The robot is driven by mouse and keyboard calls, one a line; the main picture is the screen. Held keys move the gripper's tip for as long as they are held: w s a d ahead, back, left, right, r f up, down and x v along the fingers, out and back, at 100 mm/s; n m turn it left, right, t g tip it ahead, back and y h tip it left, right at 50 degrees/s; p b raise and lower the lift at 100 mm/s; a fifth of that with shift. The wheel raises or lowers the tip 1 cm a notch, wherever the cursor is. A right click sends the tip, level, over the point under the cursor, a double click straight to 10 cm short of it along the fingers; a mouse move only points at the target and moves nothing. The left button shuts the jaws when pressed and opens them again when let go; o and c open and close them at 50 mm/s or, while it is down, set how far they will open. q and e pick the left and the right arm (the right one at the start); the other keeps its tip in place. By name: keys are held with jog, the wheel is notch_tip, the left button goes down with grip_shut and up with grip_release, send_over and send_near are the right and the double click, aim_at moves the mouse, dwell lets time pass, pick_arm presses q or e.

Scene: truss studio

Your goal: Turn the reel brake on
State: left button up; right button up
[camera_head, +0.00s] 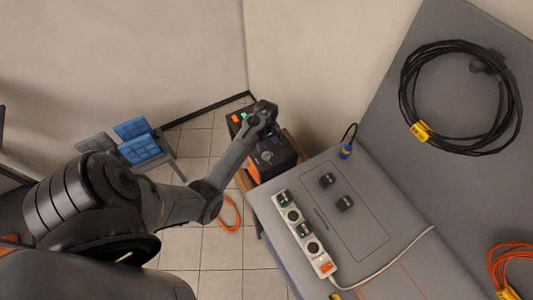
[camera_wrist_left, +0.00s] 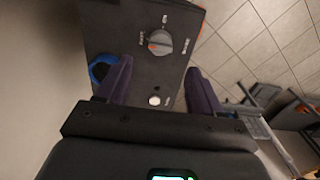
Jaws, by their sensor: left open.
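A black box (camera_head: 277,160) with orange trim stands on a wooden stand beside the grey table. In the left wrist view its dark face (camera_wrist_left: 130,48) carries a round grey knob (camera_wrist_left: 160,42) with an orange mark and small labels around it, too blurred to read surely. My left gripper (camera_wrist_left: 160,88) is open and empty. Its two dark fingers point at the face, apart from the knob, which lies beyond and between the fingertips. In the head view my left gripper (camera_head: 262,112) is over the box's far side and hides part of it. My right gripper is not in view.
The grey table (camera_head: 375,190) holds a white power strip (camera_head: 304,234) with plugs and two loose black plugs. A black cable coil (camera_head: 460,97) lies at right.

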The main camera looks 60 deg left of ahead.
aim_at(266, 153)
pick_arm(q)
notch_tip(266, 153, down, 9)
jog(key=shift+r+b, duration=0.1)
jog(key=shift+b, duration=0.3)
jog(key=c, duration=1.1)
jog(key=shift+o, duration=0.2)
